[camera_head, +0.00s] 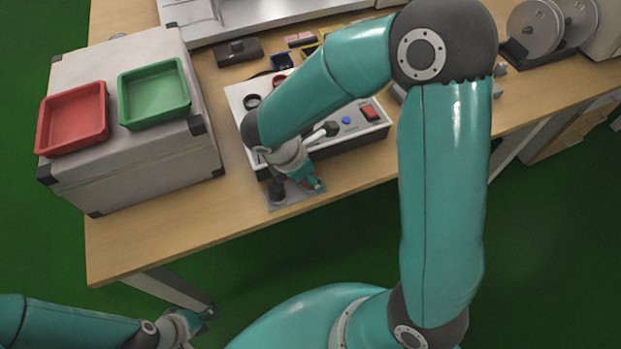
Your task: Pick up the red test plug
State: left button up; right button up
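My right arm reaches across the table, and its gripper (301,184) points down at a small grey plate (292,200) in front of the test box (345,138). A small reddish spot (317,185) shows at this gripper's fingers; I cannot tell whether it is the red test plug. A dark upright piece (278,190) stands on the plate beside the gripper. The wrist hides what lies between the fingers, so their state is unclear. My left gripper (198,327) is low at the bottom left, off the table, with its fingers apart and nothing seen between them.
A grey case (135,170) on the left bears a red tray (72,118) and a green tray (154,94). The test box has a red switch (370,112) and a blue button (346,120). Metal discs (535,28) stand back right. The table's front left (160,235) is bare.

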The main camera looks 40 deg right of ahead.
grip_shut()
jog(key=shift+r, duration=0.1)
